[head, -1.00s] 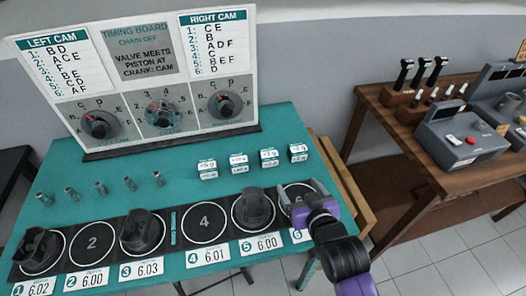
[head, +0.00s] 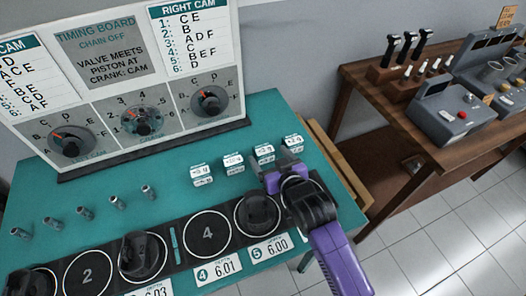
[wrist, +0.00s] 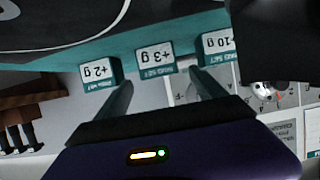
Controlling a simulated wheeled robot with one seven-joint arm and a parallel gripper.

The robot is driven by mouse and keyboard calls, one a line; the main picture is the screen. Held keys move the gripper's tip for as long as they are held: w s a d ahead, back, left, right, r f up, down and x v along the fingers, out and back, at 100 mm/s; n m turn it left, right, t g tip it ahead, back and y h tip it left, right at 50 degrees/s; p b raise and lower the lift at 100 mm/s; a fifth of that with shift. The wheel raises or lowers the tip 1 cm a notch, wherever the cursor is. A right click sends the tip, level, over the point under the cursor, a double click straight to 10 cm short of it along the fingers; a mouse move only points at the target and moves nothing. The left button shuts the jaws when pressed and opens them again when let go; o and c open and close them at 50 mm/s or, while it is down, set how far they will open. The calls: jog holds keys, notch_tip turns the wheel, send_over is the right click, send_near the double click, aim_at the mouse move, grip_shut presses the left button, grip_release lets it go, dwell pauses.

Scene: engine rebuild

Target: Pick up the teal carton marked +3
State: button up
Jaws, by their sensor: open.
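The +3 g carton, teal with a white label, is the third from the left in the row of cartons (head: 264,152) in the head view. In the wrist view the +3 g carton (wrist: 155,60) is upper middle, its label upside down. My gripper (head: 284,172) is open and empty, just in front of the right end of the row. In the wrist view its two fingers (wrist: 161,88) point toward the +3 g carton, which lies beyond the tips, roughly between them. No contact is visible.
The +2 g carton (wrist: 98,73) and the 10 g carton (wrist: 218,45) stand close on either side. The timing board (head: 140,80) rises behind. Black pistons, including one (head: 257,212) on pad 5, stand in front. A wooden bench (head: 420,140) is at right.

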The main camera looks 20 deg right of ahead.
aim_at(266, 153)
jog(key=shift+p+x, duration=0.4)
jog(key=shift+x, duration=1.8)
jog(key=shift+f, duration=0.2)
jog(key=shift+c, duration=0.2)
jog(key=c, duration=1.4)
jog(key=shift+r, duration=0.1)
jog(key=shift+c, duration=0.2)
